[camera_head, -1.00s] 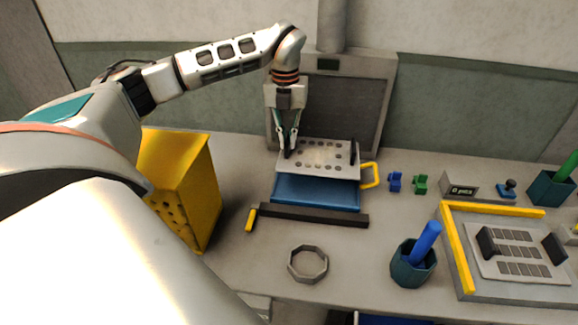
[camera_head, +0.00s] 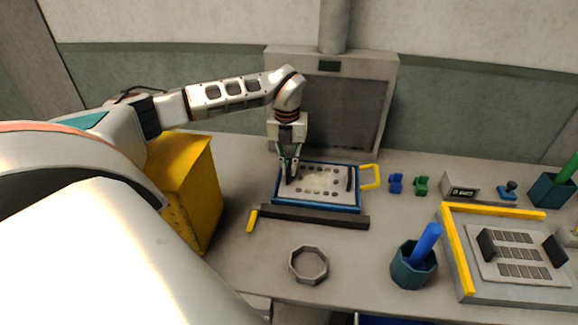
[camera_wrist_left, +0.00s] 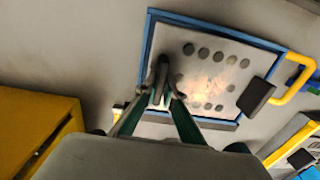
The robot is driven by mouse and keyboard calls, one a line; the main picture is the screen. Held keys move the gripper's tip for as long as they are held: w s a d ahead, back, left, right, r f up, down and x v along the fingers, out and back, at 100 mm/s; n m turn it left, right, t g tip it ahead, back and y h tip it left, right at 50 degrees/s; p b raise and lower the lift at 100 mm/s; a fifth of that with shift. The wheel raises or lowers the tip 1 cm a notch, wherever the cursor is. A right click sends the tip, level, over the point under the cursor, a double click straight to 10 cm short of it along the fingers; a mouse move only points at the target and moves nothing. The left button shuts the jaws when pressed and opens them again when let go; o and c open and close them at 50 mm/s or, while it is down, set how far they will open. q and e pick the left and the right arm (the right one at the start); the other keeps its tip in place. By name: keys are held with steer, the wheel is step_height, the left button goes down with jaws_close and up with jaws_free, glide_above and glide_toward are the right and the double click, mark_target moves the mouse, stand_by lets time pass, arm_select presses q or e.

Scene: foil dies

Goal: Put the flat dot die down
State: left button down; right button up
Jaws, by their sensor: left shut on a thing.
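The flat dot die (camera_head: 319,181) is a pale metal plate with rows of dark round dots and a dark upright grip at each end. It lies within the outline of a blue tray (camera_head: 318,208) with a yellow handle (camera_head: 370,177). My left gripper (camera_head: 289,179) is shut on the die's left dark grip. The left wrist view also shows the die (camera_wrist_left: 206,70), the blue rim around it and the gripper (camera_wrist_left: 165,92) at that grip. I cannot tell whether the die fully rests on the tray. My right gripper is not in view.
A dark bar (camera_head: 313,217) lies in front of the tray. A yellow box (camera_head: 186,190) stands at left. An octagonal ring (camera_head: 308,265) and a teal cup (camera_head: 412,266) are in front. At right, another die with bar marks (camera_head: 515,255) sits in a yellow-edged fixture (camera_head: 456,250).

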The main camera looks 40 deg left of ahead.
arm_select(q)
steer(key=c, duration=2.2)
jaws_free()
steer(key=shift+f, duration=0.1)
steer(key=shift+o, duration=0.2)
step_height(320, 180, up, 12)
steer(key=shift+b, duration=0.35)
steer(key=shift+s, duration=0.15)
